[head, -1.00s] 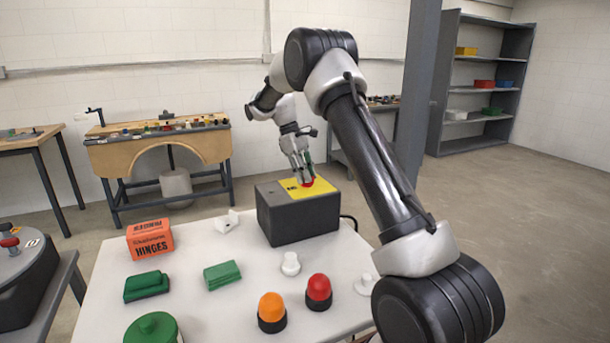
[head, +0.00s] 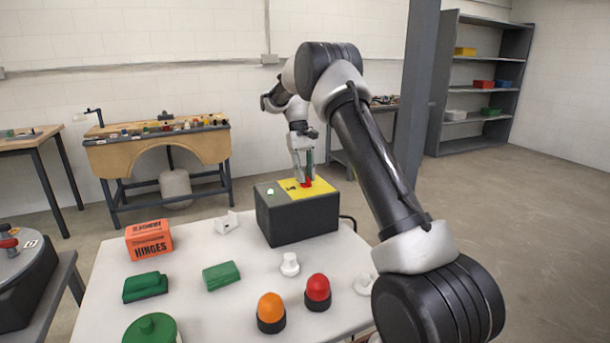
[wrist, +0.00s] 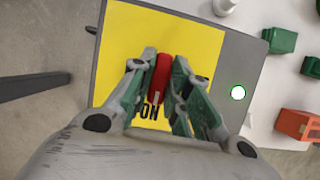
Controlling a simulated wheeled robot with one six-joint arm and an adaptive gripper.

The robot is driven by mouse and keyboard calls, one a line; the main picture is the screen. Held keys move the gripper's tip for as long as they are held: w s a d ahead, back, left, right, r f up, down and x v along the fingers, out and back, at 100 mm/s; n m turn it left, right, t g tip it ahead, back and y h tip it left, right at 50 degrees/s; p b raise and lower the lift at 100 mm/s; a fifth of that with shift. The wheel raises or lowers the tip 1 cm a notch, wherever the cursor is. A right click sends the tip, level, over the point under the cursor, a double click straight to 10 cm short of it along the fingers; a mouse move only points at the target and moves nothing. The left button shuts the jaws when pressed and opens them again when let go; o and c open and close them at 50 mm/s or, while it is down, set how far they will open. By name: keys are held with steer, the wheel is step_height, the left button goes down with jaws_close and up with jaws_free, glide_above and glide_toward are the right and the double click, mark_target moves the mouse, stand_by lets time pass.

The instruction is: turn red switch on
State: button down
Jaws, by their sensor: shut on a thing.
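The red switch (wrist: 163,76) is a narrow red handle on the yellow plate (wrist: 205,50) of a dark grey box (head: 298,220). In the wrist view its lower end lies by the word ON, partly hidden by a finger. My gripper (wrist: 165,62) has its two fingers on either side of the handle and is shut on it. In the head view, my gripper (head: 304,181) points down at the plate and the red switch shows at the fingertips. A small round lamp (wrist: 238,93) on the box top is bright white with a green rim.
The box stands at the far edge of a white table (head: 205,310). An orange hinges carton (head: 149,240), green blocks (head: 221,274), a white knob (head: 289,264), and orange (head: 271,312) and red (head: 318,292) domes stand nearer me.

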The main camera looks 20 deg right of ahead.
steer(key=shift+s+f, duration=0.1)
steer(key=shift+f, duration=0.05)
steer(key=c, duration=1.4)
jaws_free()
steer(key=v, duration=1.2)
